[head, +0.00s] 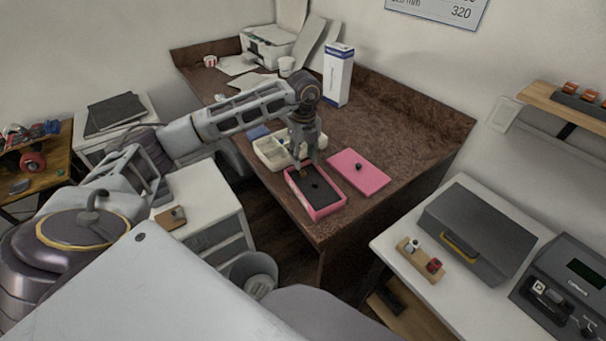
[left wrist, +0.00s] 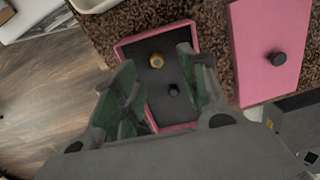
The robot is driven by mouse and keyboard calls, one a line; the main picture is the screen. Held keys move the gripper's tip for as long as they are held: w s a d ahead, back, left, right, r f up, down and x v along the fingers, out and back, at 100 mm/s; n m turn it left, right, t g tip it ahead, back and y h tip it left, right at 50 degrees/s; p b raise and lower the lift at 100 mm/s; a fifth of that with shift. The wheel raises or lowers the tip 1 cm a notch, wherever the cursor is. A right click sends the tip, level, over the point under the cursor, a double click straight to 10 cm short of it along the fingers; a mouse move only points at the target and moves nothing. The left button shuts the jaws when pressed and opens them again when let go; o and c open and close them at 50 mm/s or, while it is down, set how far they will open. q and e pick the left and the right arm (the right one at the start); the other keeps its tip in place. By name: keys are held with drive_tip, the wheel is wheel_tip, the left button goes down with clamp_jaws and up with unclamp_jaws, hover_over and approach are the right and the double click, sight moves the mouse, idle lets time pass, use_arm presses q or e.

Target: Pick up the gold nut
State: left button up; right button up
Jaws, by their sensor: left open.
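The gold nut (left wrist: 156,61) lies on the dark floor of a pink box (left wrist: 178,29). In the left wrist view it shows between and beyond the fingers of my left gripper (left wrist: 160,75). That gripper is open and empty, pointing down over the box. In the head view my left gripper (head: 304,160) hangs just above the far end of the pink box (head: 330,209). A small black knob-like part (left wrist: 174,90) is also in the box, nearer the wrist than the nut. My right gripper is not in view.
A pink lid (head: 366,181) with a black knob lies right of the box on the brown desk (head: 400,130). A cream compartment tray (head: 268,152) stands left of the gripper. A white carton (head: 338,75) stands farther back. The desk's front edge is close to the box.

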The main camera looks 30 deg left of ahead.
sight(302, 171)
use_arm(q)
drive_tip(key=shift+f, duration=0.35)
drive_tip(key=f, duration=0.3)
drive_tip(key=shift+s+a+f+p, duration=0.2)
drive_tip(key=shift+f+p, duration=0.05)
drive_tip(key=shift+p, duration=0.15)
drive_tip(key=shift+f, duration=0.45)
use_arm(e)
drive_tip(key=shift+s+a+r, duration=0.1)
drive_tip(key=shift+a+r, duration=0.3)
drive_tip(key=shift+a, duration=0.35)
use_arm(q)
drive_tip(key=shift+c, duration=0.4)
drive_tip(key=c, duration=0.7)
drive_tip(key=shift+c, duration=0.5)
drive_tip(key=shift+r, duration=0.1)
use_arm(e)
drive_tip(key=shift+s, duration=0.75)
